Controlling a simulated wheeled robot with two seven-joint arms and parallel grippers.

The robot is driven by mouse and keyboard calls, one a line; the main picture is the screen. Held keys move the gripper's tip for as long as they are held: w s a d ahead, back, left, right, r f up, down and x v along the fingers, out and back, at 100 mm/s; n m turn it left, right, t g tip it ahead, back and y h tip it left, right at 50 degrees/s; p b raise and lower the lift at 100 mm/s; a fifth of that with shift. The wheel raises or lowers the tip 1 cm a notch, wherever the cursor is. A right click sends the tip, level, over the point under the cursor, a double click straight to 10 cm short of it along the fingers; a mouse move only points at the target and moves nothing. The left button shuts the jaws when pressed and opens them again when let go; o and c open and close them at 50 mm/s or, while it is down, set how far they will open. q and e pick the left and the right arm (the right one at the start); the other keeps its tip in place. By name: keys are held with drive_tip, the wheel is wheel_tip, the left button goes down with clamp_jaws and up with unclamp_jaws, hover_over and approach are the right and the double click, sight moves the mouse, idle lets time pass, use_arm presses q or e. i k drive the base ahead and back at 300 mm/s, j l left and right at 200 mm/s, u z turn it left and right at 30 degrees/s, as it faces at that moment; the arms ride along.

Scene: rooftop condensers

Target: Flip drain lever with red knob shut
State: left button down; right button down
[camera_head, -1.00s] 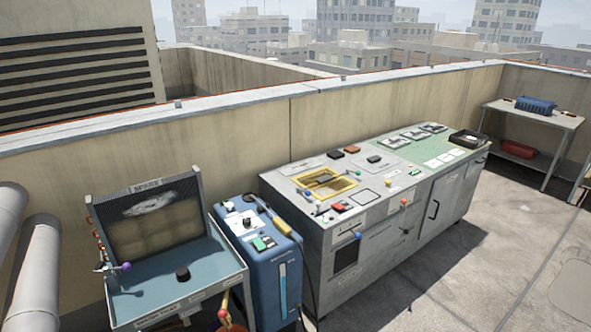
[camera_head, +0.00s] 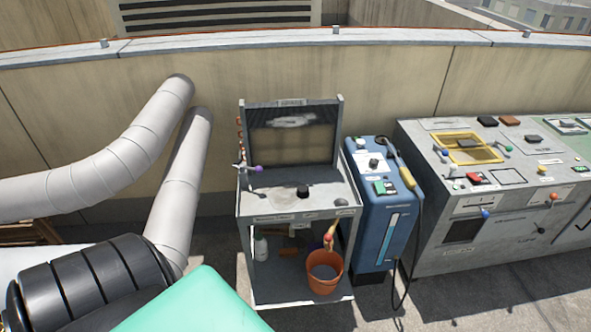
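A lever with a red knob (camera_head: 328,238) hangs at the front of the grey spare-unit stand (camera_head: 262,228), under its top shelf. Its yellow handle slants down and left from the shelf's underside, and the knob is just above an orange bucket (camera_head: 325,274) on the lower shelf. It is small here, so its exact pivot and valve body cannot be made out. Neither of my grippers is in view.
A purple-knobbed lever (camera_head: 258,169) is on the stand's left side. A blue machine (camera_head: 377,215) with a hanging cable stands close on the right, then a grey console (camera_head: 470,220). Large white pipes (camera_head: 180,180) rise at left. Floor in front of the stand is partly visible.

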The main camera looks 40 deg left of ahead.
sight(328, 238)
drive_tip(key=u, duration=1.05)
